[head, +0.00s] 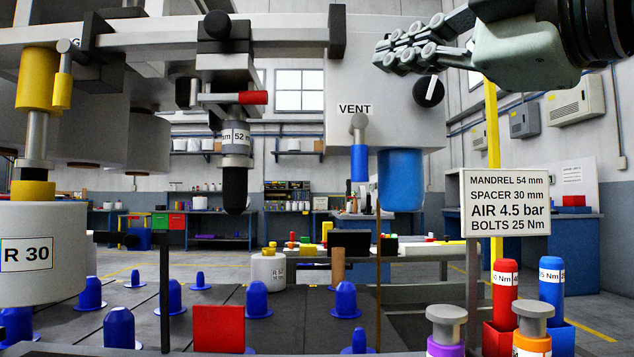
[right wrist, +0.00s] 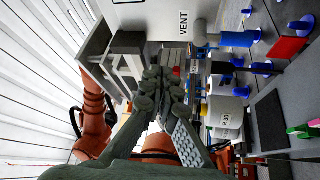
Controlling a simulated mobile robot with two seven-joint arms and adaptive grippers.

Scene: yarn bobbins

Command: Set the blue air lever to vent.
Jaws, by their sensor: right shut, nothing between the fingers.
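The air lever (head: 359,160) has a blue grip and a grey pivot on the front of a light grey box (head: 390,80). The grip hangs straight down, below the VENT label (head: 355,109). In the right wrist view the VENT label (right wrist: 184,24) and the lever's blue grip (right wrist: 246,37) show near the top. My right gripper (head: 384,56) is shut and empty, above and right of the lever and apart from it. Its closed fingers point left, in front of the box's upper part; they also show in the right wrist view (right wrist: 168,80). My left gripper is not in view.
A blue bowl (head: 401,182) hangs under the box, close right of the lever. A black dial (head: 428,91) sits just below my right fingers. A yellow post (head: 492,130) and a sign (head: 506,203) stand at right. Blue pegs (head: 257,300) and a red block (head: 218,328) are below.

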